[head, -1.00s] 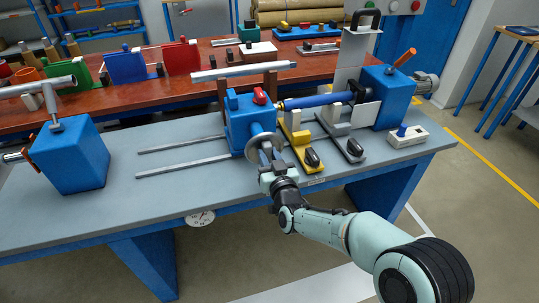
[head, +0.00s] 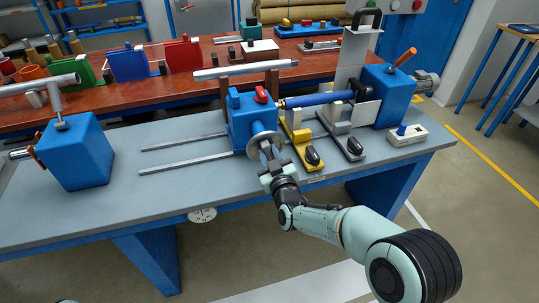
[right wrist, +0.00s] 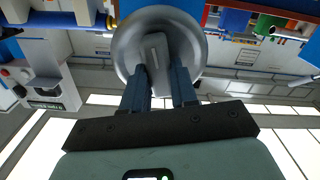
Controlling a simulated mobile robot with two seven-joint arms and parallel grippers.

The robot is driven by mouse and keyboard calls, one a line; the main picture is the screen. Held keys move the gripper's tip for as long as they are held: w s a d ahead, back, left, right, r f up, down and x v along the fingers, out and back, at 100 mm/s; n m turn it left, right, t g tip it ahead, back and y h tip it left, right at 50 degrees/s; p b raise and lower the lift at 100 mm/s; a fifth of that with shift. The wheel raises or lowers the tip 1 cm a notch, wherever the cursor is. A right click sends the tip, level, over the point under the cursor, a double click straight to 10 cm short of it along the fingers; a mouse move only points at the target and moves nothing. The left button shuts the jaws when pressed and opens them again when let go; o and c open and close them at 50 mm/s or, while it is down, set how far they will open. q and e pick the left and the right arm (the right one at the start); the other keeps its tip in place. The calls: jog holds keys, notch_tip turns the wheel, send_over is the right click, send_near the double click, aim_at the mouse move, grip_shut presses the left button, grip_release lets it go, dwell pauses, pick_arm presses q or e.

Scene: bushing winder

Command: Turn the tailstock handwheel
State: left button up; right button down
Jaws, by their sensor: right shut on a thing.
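The tailstock (head: 250,118) is a blue block on the grey bench, with a red knob and a blue lever on top. Its handwheel (head: 256,142) is a grey metal disc on the near side, partly hidden by my gripper. My right gripper (head: 270,160) is at the handwheel. In the right wrist view the handwheel (right wrist: 128,45) fills the top middle, and my right gripper (right wrist: 172,80) has its two dark fingers closed around a grey grip piece on the disc's face. My left gripper is not in view.
A blue rod (head: 315,100) runs from the tailstock to the blue headstock (head: 388,95). A yellow support (head: 302,145) stands close right of the handwheel. Two rails (head: 185,163) lie left of the tailstock. Another blue block (head: 75,152) stands at the bench's left end.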

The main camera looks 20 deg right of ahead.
jog(key=c, duration=0.9)
grip_release()
jog(key=shift+s, duration=0.1)
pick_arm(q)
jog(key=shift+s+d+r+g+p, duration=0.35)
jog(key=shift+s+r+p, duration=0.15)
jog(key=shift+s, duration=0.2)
pick_arm(e)
jog(key=s, duration=1.3)
jog(key=shift+s+d, duration=0.1)
jog(key=shift+d, duration=0.1)
